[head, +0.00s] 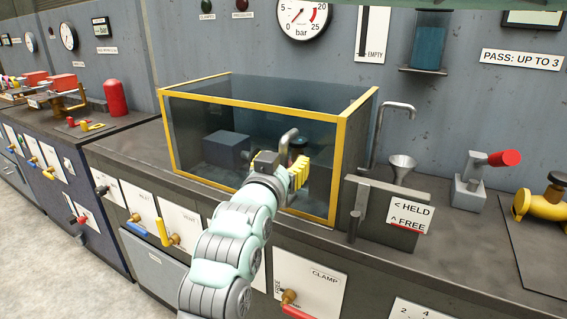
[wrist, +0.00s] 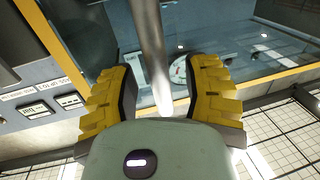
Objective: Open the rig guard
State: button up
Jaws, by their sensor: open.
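The rig guard (head: 342,160) is a clear box with a yellow frame, standing closed on the bench in the head view. A grey metal bar (head: 288,138), seemingly its handle, rises in front of its front pane. My gripper (head: 288,165) is at the front of the guard, by this bar. In the wrist view, the yellow fingers of my gripper (wrist: 165,80) are apart, with the metal bar (wrist: 150,45) running between them. I cannot tell whether either finger touches it. The guard's yellow edge (wrist: 270,75) also shows there. My gripper hides the bar's lower part.
Inside the guard a dark block (head: 227,148) shows through the pane. Right of it stand a plate marked HELD and FREE (head: 405,217), a funnel (head: 402,166), a bent pipe (head: 385,125) and a red-handled lever (head: 500,159). Valve handles (head: 163,232) project from the bench front.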

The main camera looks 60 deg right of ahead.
jog(key=shift+o, duration=0.3)
grip_shut()
dwell(0.3)
